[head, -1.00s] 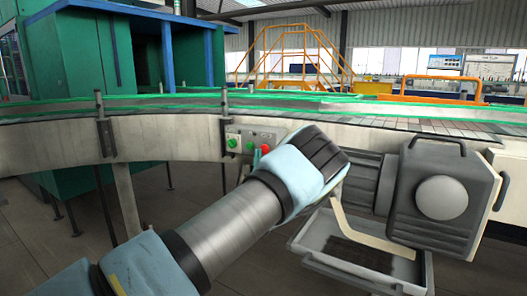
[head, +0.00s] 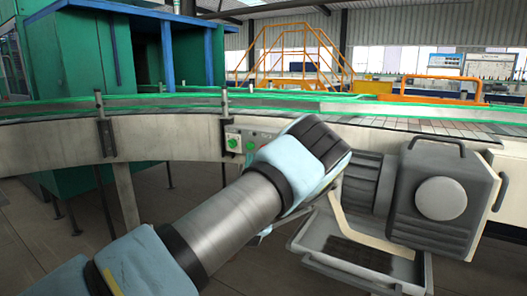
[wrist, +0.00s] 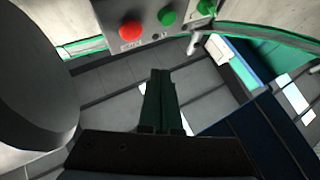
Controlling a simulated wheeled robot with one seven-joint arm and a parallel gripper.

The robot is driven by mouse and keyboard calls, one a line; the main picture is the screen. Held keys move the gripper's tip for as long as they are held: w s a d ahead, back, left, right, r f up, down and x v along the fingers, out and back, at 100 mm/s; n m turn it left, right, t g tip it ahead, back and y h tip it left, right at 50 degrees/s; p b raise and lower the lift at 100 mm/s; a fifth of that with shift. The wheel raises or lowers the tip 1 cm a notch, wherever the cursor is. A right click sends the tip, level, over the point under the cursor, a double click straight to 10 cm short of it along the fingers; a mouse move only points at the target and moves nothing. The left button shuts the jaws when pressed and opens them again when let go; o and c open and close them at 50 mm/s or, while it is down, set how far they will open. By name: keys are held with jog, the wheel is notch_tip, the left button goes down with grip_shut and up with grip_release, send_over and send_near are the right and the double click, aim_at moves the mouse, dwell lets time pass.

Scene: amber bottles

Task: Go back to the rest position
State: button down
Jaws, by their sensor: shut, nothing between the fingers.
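My gripper (wrist: 160,76) shows in the wrist view with its two dark fingers together and nothing between them. It points out over the grey floor, just below the control box in that picture. In the head view my light blue and silver arm reaches from the bottom left to the middle, and it hides most of the gripper. No amber bottles are in view.
The control box (wrist: 148,20) has a red button (wrist: 131,30) and green buttons; my arm partly covers it in the head view. A curved conveyor (head: 60,143) crosses behind my arm. A grey motor unit (head: 440,200) stands close on the right, above a tray (head: 350,266).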

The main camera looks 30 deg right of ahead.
dwell(0.6)
jog(key=w+a+n+g+y+p, duration=0.2)
jog(key=w+a+n+y, duration=0.3)
jog(key=w+a+y, duration=0.45)
jog(key=a+f+n+g+y+p, duration=0.25)
jog(key=a+g, duration=0.35)
jog(key=a, duration=0.9)
jog(key=s+a+r+m+g+p, duration=0.1)
jog(key=s+a+r+g+p, duration=0.1)
jog(key=s+a+g, duration=0.4)
jog(key=s+a+r+m+g+p, duration=0.2)
jog(key=s+a+r+g, duration=0.3)
jog(key=s+a, duration=0.7)
jog(key=s+g+p, duration=0.1)
jog(key=s, duration=0.8)
jog(key=shift+s+a, duration=0.3)
jog(key=shift+a, duration=0.05)
